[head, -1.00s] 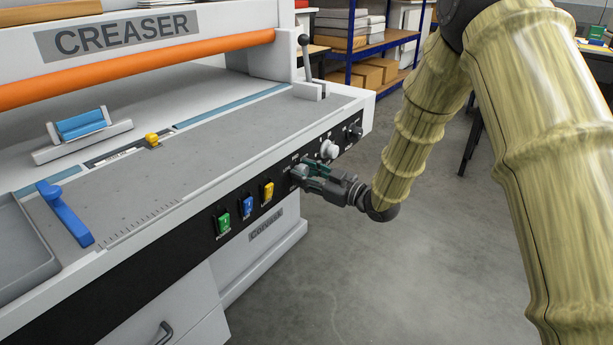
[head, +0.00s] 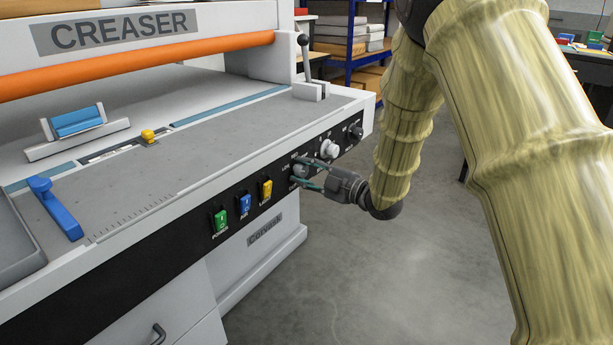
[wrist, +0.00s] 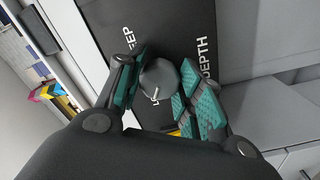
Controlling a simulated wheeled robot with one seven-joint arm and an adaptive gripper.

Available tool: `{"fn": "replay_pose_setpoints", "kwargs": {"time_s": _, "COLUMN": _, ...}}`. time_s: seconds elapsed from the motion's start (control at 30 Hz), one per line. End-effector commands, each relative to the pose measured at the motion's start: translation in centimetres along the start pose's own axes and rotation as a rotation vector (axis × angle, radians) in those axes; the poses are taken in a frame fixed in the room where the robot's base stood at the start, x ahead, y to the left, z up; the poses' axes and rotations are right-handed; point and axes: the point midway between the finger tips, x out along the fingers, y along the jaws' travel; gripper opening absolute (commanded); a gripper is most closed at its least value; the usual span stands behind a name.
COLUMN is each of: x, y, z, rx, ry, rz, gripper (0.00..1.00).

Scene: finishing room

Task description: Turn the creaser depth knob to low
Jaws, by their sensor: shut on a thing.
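The creaser depth knob (wrist: 160,76) is a round dark grey knob with a white pointer line, on the black front panel beside the word DEPTH. It also shows in the head view (head: 299,170). My gripper (wrist: 163,88) is shut on it, with one green-padded finger on each side. In the head view my gripper (head: 312,173) reaches the panel from the right. The pointer line faces a label beginning with L, mostly hidden by my gripper. Another label, ending in EEP, is partly covered by a finger.
On the same panel are a white knob (head: 329,149) and a black knob (head: 355,132) to the right, and green (head: 220,221), blue (head: 246,206) and yellow (head: 266,190) switches to the left. The floor right of the creaser is clear.

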Motion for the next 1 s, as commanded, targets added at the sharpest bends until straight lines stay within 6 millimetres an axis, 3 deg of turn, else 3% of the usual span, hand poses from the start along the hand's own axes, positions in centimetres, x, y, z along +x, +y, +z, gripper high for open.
{"fn": "replay_pose_setpoints", "kwargs": {"time_s": 0.6, "x": -0.05, "y": -0.11, "z": 0.00, "rx": -0.044, "ry": 0.000, "rz": -0.002, "gripper": 0.12}}
{"fn": "replay_pose_setpoints", "kwargs": {"time_s": 0.63, "x": -0.05, "y": -0.12, "z": 0.01, "rx": -0.044, "ry": 0.000, "rz": -0.002, "gripper": 0.38}}
{"fn": "replay_pose_setpoints", "kwargs": {"time_s": 0.73, "x": -0.04, "y": -0.11, "z": 0.00, "rx": -0.043, "ry": 0.000, "rz": -0.002, "gripper": 0.56}}
{"fn": "replay_pose_setpoints", "kwargs": {"time_s": 1.0, "x": 0.01, "y": -0.06, "z": -0.02, "rx": -0.044, "ry": 0.000, "rz": -0.002, "gripper": 0.57}}
